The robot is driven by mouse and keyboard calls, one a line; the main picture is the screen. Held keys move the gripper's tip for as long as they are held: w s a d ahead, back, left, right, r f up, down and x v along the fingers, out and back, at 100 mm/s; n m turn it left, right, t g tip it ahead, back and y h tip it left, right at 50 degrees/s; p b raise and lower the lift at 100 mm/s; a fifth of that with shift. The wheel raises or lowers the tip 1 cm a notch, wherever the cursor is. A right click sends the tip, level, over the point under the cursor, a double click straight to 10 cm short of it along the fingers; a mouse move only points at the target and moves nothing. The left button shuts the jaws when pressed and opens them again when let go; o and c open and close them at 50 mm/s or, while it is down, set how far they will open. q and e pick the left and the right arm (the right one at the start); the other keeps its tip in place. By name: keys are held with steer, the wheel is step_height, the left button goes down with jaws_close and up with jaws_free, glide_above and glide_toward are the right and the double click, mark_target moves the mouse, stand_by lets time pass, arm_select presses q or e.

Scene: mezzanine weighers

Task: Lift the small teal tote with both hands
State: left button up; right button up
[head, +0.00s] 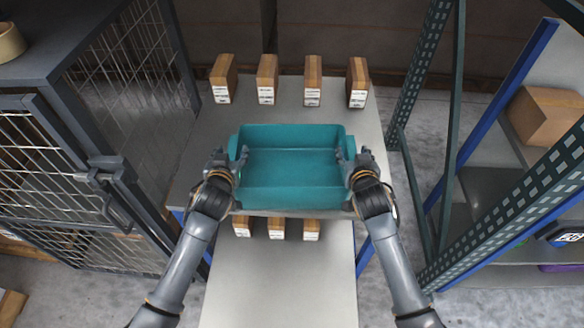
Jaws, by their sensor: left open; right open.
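The small teal tote (290,200) sits upright near the front edge of a grey bench top (202,148). Its inside looks empty. My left gripper (229,160) is open at the tote's left wall. My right gripper (353,161) is open at its right wall. The fingers of each gripper are near the side rims. I cannot tell whether they touch the tote.
Several brown boxes with white labels, one here (267,79), stand in a row behind the tote. More boxes (276,229) sit on a lower surface in front. A wire-mesh cage (125,95) stands close at left, and a shelf rack with a cardboard box (545,116) at right.

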arm_select(q)
jaws_close()
arm_select(e)
jaws_close()
arm_select(q)
steer(key=shift+r, duration=0.15)
arm_select(e)
steer(key=shift+r, duration=0.2)
